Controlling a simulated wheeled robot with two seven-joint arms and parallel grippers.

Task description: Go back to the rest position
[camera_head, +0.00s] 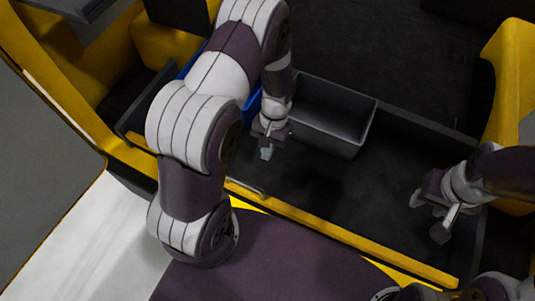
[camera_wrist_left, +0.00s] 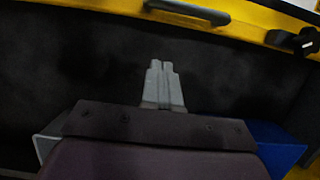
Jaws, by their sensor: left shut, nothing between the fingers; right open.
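My left gripper (camera_head: 266,153) hangs over the dark floor of the yellow-edged bay, in front of the grey bin. In the left wrist view its two fingers (camera_wrist_left: 161,70) are together with nothing between them. My right gripper (camera_head: 429,219) is at the right side of the bay, above the dark floor. Its fingers are apart and empty.
An open grey bin (camera_head: 345,145) stands behind my left gripper. A blue bin (camera_head: 252,104) is partly hidden behind my left arm; its blue side also shows in the left wrist view (camera_wrist_left: 280,142). A yellow edge (camera_head: 330,231) with a handle (camera_head: 246,187) runs along the front.

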